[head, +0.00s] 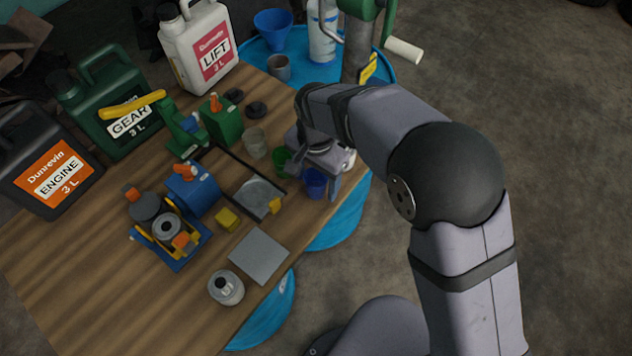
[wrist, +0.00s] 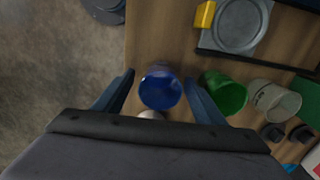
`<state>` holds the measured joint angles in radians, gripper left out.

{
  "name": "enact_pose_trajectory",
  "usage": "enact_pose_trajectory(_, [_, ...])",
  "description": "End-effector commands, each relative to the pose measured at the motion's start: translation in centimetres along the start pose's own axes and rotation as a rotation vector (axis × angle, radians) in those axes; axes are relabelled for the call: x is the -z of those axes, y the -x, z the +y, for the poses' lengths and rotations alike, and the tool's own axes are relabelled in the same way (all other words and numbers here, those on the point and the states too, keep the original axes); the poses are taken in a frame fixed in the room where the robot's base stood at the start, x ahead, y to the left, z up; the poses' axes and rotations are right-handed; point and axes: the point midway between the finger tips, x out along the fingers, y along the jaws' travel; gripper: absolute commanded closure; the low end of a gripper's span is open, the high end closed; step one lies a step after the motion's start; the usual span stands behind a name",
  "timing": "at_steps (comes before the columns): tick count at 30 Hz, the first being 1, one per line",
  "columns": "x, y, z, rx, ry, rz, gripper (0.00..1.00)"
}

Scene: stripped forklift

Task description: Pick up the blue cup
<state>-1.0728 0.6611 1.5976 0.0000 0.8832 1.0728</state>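The blue cup (head: 315,186) stands upright near the right edge of the wooden table in the head view. In the wrist view the blue cup (wrist: 160,90) sits between the two fingers of my gripper (wrist: 159,78). My gripper is open, with one finger on each side of the cup. A small gap shows on the left of the cup; the right finger is very close to it, and I cannot tell whether it touches. In the head view my gripper (head: 322,165) partly hides the area behind the cup.
A green cup (wrist: 225,92) stands just right of the right finger, with a greyish cup (wrist: 274,100) beyond it. A dark tray with a round plate (wrist: 238,25) lies nearby. Large jugs, such as the green jug (head: 108,95), stand at the table's far side.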

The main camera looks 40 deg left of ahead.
Motion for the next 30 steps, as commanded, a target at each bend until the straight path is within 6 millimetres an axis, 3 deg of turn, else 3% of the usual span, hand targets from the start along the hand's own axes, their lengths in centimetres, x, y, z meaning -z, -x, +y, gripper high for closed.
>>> enact_pose_trajectory(1, [0.0,0.0,0.0,0.000,0.000,0.000,0.45])
enact_pose_trajectory(5, [0.0,0.0,0.0,0.000,0.000,0.000,0.76])
enact_pose_trajectory(6, [0.0,0.0,0.0,0.000,0.000,0.000,0.79])
enact_pose_trajectory(17, [0.0,0.5,-0.1,0.002,0.000,0.001,0.79])
enact_pose_trajectory(23, [0.1,2.8,-0.1,0.006,0.000,0.003,0.79])
enact_pose_trajectory(30, [0.1,6.8,-0.2,0.006,0.000,0.003,0.79])
